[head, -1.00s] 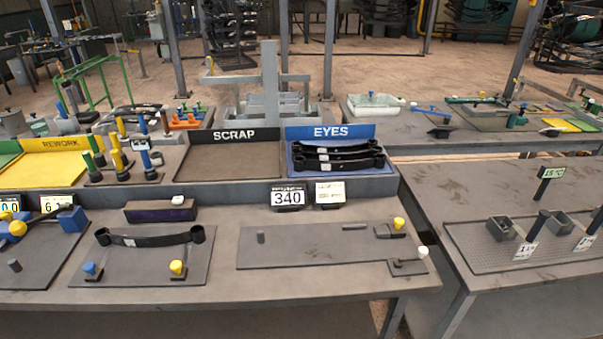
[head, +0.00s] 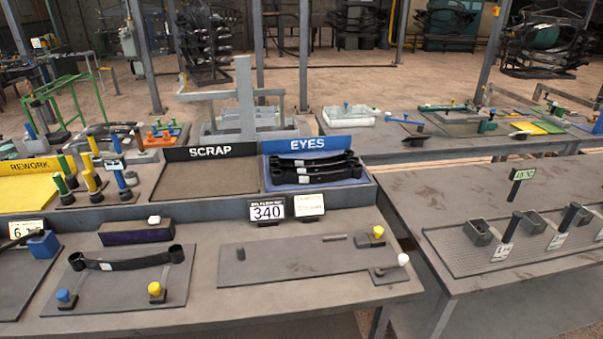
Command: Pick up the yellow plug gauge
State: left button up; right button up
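Yellow plug gauges (head: 90,180) stand upright with green and blue ones in a group left of the scrap tray, behind the front bench. The yellow ones are in the middle of the group, the green gauges (head: 64,173) on their left and the blue gauge (head: 122,182) on their right. A taller yellow piece (head: 92,143) shows just behind. The gauges are small here, and their lower ends are partly hidden by their dark bases. Neither of my grippers is in view.
The scrap tray (head: 208,178) and the blue eyes tray (head: 318,184) with black springs are right of the gauges. The yellow rework tray (head: 25,188) is left. A front fixture plate (head: 110,297) holds a black spring. A right bench (head: 470,203) has several small blocks.

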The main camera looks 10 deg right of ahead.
aim_at(94, 191)
jog(key=z, duration=0.25)
jog(key=u, duration=1.25)
